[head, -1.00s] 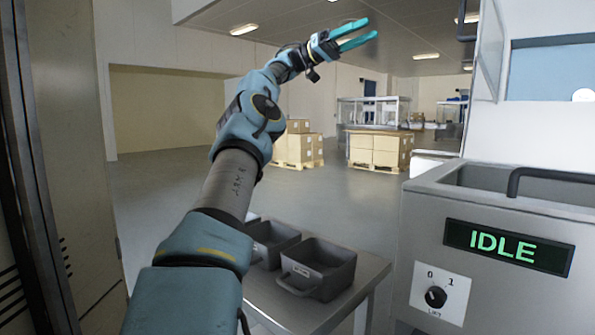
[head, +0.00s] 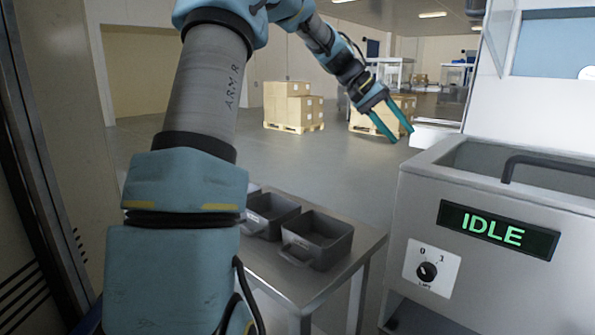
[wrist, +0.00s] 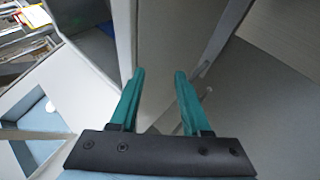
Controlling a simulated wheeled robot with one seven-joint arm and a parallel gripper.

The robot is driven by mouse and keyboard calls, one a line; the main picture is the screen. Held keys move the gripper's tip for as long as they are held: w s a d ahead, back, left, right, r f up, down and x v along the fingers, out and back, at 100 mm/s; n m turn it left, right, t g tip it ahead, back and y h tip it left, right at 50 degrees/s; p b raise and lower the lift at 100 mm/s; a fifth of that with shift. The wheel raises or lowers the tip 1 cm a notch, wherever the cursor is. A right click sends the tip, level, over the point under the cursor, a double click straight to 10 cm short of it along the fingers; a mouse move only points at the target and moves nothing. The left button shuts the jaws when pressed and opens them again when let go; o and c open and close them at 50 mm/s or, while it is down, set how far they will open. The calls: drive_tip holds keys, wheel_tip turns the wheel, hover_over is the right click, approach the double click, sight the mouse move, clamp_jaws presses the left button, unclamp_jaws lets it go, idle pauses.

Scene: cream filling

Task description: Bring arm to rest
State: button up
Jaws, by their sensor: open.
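My arm rises at the left of the head view and bends over to the right. My gripper (head: 393,124) hangs at its end, teal fingers pointing down and slightly right, in the air left of the machine and above the floor. The fingers are apart with nothing between them. In the wrist view my gripper (wrist: 157,78) also shows two separate teal fingers and an empty gap.
A machine (head: 400,220) with an IDLE display (head: 497,230), a knob (head: 427,271) and a black handle stands at the right. Grey bins (head: 318,243) sit on a metal table (head: 340,268) in front. Boxes on pallets stand farther back. Open floor lies between.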

drive_tip(key=s+a+f+n+t+y+p, duration=0.1)
drive_tip(key=s+a+f, duration=0.4)
drive_tip(key=a, duration=0.5)
drive_tip(key=s+a+f+n+t+y+p, duration=0.1)
drive_tip(key=s+a+f+y, duration=0.3)
drive_tip(key=s+a, duration=0.4)
drive_tip(key=s+a+f+n+t+y+p, duration=0.1)
drive_tip(key=s+a+f, duration=0.5)
drive_tip(key=a, duration=0.6)
drive_tip(key=shift+s+a+f+n+y+p, duration=0.4)
drive_tip(key=shift+s+n+y+p, duration=0.15)
drive_tip(key=shift+n+y, duration=0.55)
